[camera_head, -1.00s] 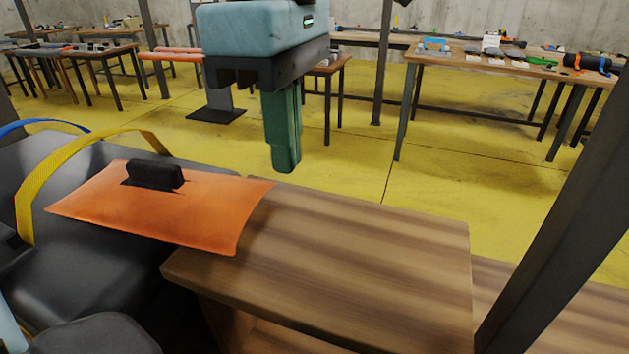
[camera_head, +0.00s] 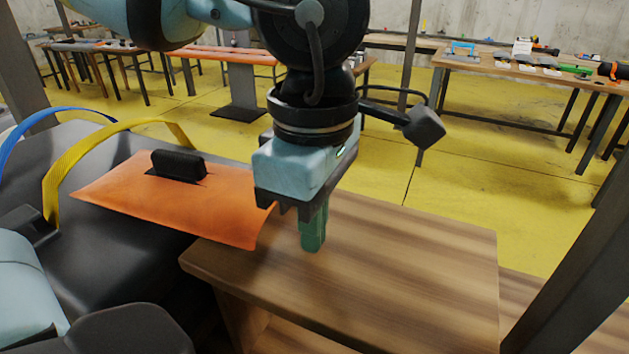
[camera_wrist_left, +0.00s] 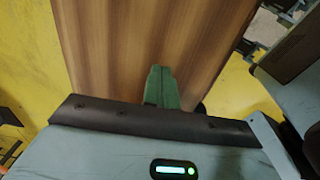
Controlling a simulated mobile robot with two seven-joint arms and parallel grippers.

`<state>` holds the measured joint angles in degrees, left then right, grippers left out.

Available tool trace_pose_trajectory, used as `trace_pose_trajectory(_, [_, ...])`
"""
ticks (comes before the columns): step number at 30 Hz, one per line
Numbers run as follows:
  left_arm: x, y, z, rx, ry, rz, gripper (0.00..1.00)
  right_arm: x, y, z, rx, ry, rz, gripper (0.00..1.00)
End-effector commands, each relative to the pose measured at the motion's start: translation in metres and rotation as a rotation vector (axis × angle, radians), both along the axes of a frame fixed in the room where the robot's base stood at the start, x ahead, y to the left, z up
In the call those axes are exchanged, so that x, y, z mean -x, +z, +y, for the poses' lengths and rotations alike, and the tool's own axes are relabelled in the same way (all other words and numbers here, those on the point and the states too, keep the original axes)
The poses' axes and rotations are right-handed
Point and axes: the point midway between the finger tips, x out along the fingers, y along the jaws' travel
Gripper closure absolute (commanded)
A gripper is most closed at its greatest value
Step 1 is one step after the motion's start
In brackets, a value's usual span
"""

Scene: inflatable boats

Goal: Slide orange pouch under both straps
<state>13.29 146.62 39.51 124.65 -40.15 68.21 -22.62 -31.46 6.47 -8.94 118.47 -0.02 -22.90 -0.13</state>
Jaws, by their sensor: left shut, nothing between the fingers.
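The orange pouch (camera_head: 190,200) lies flat, partly on the grey inflatable boat (camera_head: 110,255) and reaching to the wooden bench's left edge. A black handle (camera_head: 178,164) stands on its top. The yellow strap (camera_head: 75,175) arches over the boat at the pouch's far left side. The blue strap (camera_head: 45,118) arches further left. The pouch is under neither strap as far as I can see. My left gripper (camera_head: 314,240), with green fingers, is shut and empty, pointing down over the wooden bench, right of the pouch. Its fingers also show in the left wrist view (camera_wrist_left: 160,88). I cannot make out my right gripper.
The wooden bench top (camera_head: 400,260) is bare around the left gripper. A dark post (camera_head: 570,260) rises at the right. Tables with various items (camera_head: 530,62) stand at the back, beyond the yellow floor (camera_head: 400,150).

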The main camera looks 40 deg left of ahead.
Motion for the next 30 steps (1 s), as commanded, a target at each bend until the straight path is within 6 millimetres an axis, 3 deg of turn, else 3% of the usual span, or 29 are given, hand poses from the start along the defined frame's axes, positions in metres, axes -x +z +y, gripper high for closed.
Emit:
trace_pose_trajectory(9, [0.008,0.005,0.034,0.003,0.002,-0.005,1.0,-0.005,0.01,0.0,-0.001,0.0,-0.014,0.64])
trace_pose_trajectory(23, [0.009,0.004,0.039,0.001,0.002,-0.004,1.0,-0.001,0.009,0.0,0.0,0.0,-0.006,0.64])
trace_pose_trajectory(30, [0.008,0.008,0.061,0.003,0.007,-0.011,1.0,-0.002,0.012,0.001,-0.002,-0.003,-0.01,0.64])
